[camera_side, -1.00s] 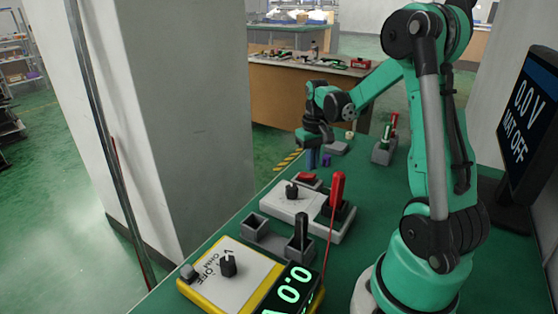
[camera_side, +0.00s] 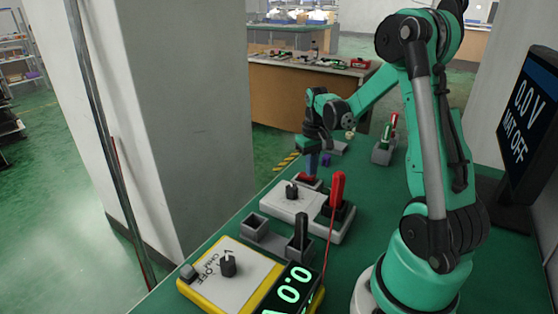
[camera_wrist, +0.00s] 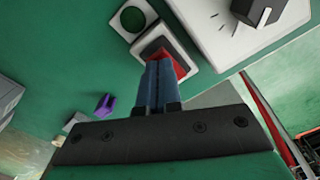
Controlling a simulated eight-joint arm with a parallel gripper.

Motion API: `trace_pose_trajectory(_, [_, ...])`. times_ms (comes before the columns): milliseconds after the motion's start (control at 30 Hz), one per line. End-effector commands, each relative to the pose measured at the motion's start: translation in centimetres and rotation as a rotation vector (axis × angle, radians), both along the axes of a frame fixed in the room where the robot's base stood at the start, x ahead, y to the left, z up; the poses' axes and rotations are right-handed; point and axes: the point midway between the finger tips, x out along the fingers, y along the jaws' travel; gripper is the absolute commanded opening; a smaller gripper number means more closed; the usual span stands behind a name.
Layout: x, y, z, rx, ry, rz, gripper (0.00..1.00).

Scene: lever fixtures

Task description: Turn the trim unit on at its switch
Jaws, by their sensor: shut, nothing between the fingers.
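In the wrist view the switch (camera_wrist: 178,58) sits in a dark frame at the corner of the white unit (camera_wrist: 210,25), partly hidden by my fingers. My gripper (camera_side: 312,172) is shut and empty, its blue fingers pointing down at the red switch. In the wrist view the fingertips (camera_wrist: 160,64) overlap the switch's near side; I cannot tell whether they touch it.
A yellow meter (camera_side: 215,283) with a dial and a 0.0 display stands nearest. A grey open holder (camera_side: 265,238) and a red-handled probe (camera_side: 337,190) are close to the unit. A monitor (camera_side: 530,115) reads 0.0 V and OFF. A purple piece (camera_wrist: 104,106) lies on the bench.

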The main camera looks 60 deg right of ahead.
Motion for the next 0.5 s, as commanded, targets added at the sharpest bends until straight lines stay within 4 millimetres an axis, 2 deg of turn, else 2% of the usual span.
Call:
trace_pose_trajectory(333, [0.00,0.01,-0.49,0.000,0.000,0.000,0.00])
trace_pose_trajectory(500, [0.00,0.00,0.20,0.000,0.000,0.000,0.00])
